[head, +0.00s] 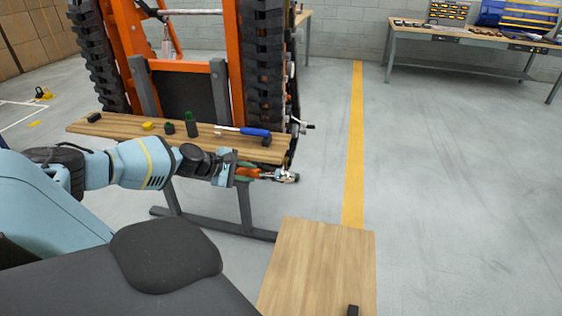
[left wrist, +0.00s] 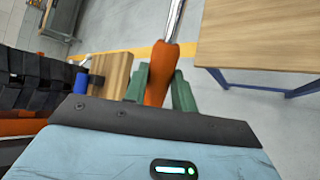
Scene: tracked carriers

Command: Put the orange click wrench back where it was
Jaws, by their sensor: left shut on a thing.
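My left gripper (head: 246,169) is shut on the orange click wrench (head: 267,173). In the head view the wrench points right, its metal end near the right end of the wooden bench top (head: 115,127), on the near side of it. In the left wrist view the orange handle (left wrist: 158,78) sits between the green fingers, and its metal shaft runs up out of the picture. A near wooden table (head: 320,255) stands to the lower right of the wrench. My right gripper is not in view.
On the bench top are a blue-handled tool (head: 255,132), a green bottle-like item (head: 191,125), a yellow piece (head: 147,126) and small dark pieces. An orange tracked carrier (head: 229,45) stands behind it. A small black object (head: 352,310) is on the near table. Floor to the right is clear.

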